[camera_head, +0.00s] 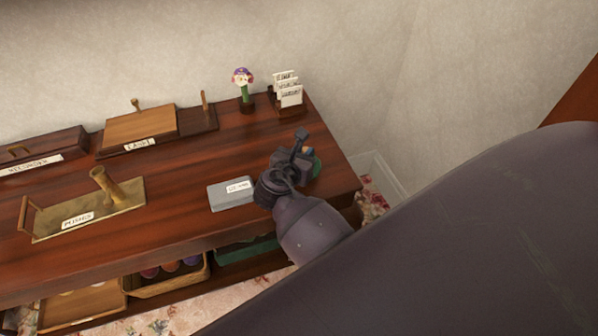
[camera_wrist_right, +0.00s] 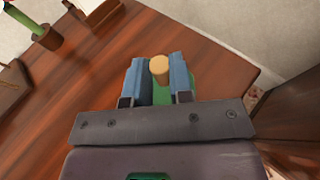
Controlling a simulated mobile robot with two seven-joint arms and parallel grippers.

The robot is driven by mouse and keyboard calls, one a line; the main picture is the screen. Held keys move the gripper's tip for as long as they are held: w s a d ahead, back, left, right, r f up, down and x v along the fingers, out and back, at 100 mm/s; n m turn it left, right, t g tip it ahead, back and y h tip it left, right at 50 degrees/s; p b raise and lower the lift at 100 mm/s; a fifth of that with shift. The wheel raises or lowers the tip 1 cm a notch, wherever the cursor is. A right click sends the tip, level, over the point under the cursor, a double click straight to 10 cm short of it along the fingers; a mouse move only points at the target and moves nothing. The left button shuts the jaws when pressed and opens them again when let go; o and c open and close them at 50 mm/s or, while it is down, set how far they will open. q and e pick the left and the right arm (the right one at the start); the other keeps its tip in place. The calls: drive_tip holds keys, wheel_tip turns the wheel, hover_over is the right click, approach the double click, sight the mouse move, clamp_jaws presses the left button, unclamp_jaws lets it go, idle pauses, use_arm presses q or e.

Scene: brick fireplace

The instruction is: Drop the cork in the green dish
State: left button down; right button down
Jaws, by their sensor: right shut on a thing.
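The cork (camera_wrist_right: 159,66) is a tan cylinder between the two blue fingers of my right gripper (camera_wrist_right: 157,78), which is shut on it. The green dish (camera_wrist_right: 161,96) shows below and behind the cork between the fingers, mostly hidden by the gripper. In the head view my right gripper (camera_head: 302,164) is over the right end of the desk, and a sliver of the green dish (camera_head: 317,167) shows beside it. I cannot tell the height of the cork above the dish. My left gripper is not in view.
A grey labelled box (camera_head: 226,197) lies just left of my right gripper. A card holder (camera_head: 288,95) and a flower ornament (camera_head: 244,92) stand at the back. A brass tray (camera_head: 125,194) and a wooden case (camera_head: 140,128) are further left. The desk's right edge is close.

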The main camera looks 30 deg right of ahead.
drive_tip(key=c, duration=0.9)
unclamp_jaws()
drive_tip(key=v, duration=1.1)
drive_tip(key=shift+w+p, duration=0.1)
drive_tip(key=shift+p, duration=0.3)
